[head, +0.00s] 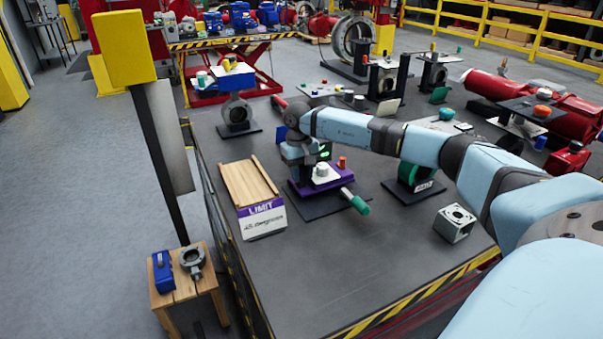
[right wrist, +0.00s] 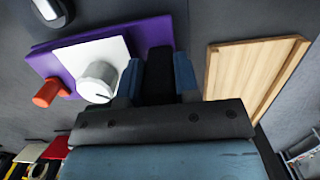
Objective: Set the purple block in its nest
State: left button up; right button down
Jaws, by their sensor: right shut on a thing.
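The purple block (head: 338,184) is a flat purple slab on a dark base, with a white plate and a pale grey cylinder on top. An orange cylinder stands at its edge. In the right wrist view the purple block (right wrist: 150,29) lies just beyond and left of the fingers. My right gripper (right wrist: 158,75) is shut on a dark piece (right wrist: 158,68) at the slab's side; whether the piece is part of the slab I cannot tell. In the head view my wrist hides the right gripper's fingertips. I cannot make out a distinct nest. My left gripper is not in view.
A wooden tray (head: 248,182) with side rails lies left of the slab, behind a LIMIT sign (head: 262,219). A green-tipped handle (head: 355,201) sticks out in front. A green ring stand (head: 414,180) and metal cube (head: 454,222) stand right. The front table is clear.

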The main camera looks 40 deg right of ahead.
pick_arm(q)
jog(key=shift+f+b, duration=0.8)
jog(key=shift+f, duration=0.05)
pick_arm(e)
jog(key=shift+f, duration=1.05)
jog(key=c, duration=0.8)
grip_release()
jog(key=shift+w+r, duration=0.1)
jog(key=shift+r, duration=0.5)
jog(key=r, duration=0.4)
jog(key=w+r, duration=0.1)
jog(key=r, duration=0.7)
jog(key=shift+w+d+r, duration=0.2)
jog(key=shift+r, duration=0.15)
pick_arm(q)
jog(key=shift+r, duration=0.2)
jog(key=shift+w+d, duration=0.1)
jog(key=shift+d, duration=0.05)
